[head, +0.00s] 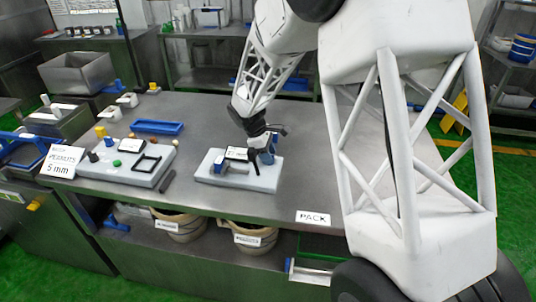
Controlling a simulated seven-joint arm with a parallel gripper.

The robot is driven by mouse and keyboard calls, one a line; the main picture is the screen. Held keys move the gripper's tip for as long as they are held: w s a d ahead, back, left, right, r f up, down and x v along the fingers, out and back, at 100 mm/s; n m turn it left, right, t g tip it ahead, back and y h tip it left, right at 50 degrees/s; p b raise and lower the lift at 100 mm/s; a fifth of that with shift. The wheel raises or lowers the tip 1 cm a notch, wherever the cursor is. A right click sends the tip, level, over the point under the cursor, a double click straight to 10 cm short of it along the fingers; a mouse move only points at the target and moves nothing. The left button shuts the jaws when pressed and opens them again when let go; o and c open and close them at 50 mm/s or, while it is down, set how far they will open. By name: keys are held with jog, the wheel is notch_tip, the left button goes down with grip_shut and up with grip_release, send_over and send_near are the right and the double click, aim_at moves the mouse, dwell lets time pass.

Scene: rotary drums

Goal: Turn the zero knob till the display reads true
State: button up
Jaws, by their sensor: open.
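My gripper (268,152) is open and points down at the right end of a pale block (258,183) on the steel table. The zero knob cannot be told apart; my gripper hides part of the block's right end. I cannot tell whether the fingers touch anything.
Left on the steel table (300,190), a grey board (118,172) bears several small coloured knobs and a black frame. A dark bar (167,181) lies between board and block. A blue tray (157,127) is behind. A "5 mm" sign (62,161) stands at the left edge.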

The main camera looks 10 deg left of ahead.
grip_shut()
jog(key=shift+m, duration=0.3)
dwell(0.3)
jog(key=m+g, duration=0.1)
jog(key=m, duration=0.3)
jog(key=shift+w+d+f+g, duration=0.1)
jog(key=shift+g, duration=0.3)
jog(key=m, duration=0.2)
jog(key=m+g+y, duration=0.1)
jog(key=m, duration=0.2)
jog(key=shift+g+y, duration=0.3)
grip_release()
jog(key=shift+f, duration=0.1)
